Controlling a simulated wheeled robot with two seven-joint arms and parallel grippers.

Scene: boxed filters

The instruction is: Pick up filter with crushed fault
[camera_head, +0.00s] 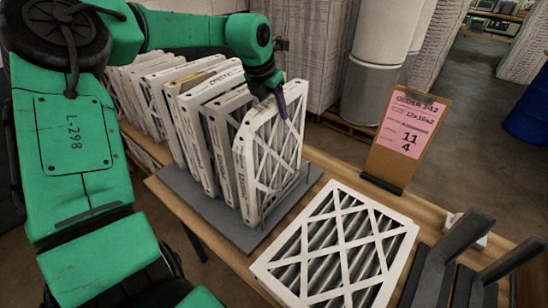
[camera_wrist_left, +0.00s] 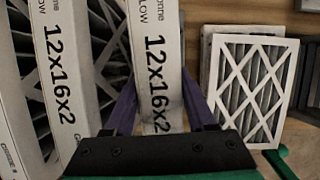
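Several white cardboard-framed pleated filters stand on edge in a row on a grey base (camera_head: 202,208). My left gripper (camera_head: 284,103) is at the top of the front filter (camera_head: 268,165), which stands upright at the row's near end. In the left wrist view, my purple fingers (camera_wrist_left: 160,95) flank this filter's edge (camera_wrist_left: 157,45), printed "12x16x2". They look very close to it, but I cannot tell whether they press on it. A patch low on that edge looks rough. Another filter (camera_head: 340,248) lies flat on the table, lattice up. No crushed fault is clearly visible. My right gripper is not seen.
A clipboard with a pink order sheet (camera_head: 407,125) stands at the table's back. Dark grey angled bars (camera_head: 452,258) stand at the table's right end. Thin wire posts rise beside the front filter. Bare wooden table (camera_head: 337,172) shows between the base and clipboard.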

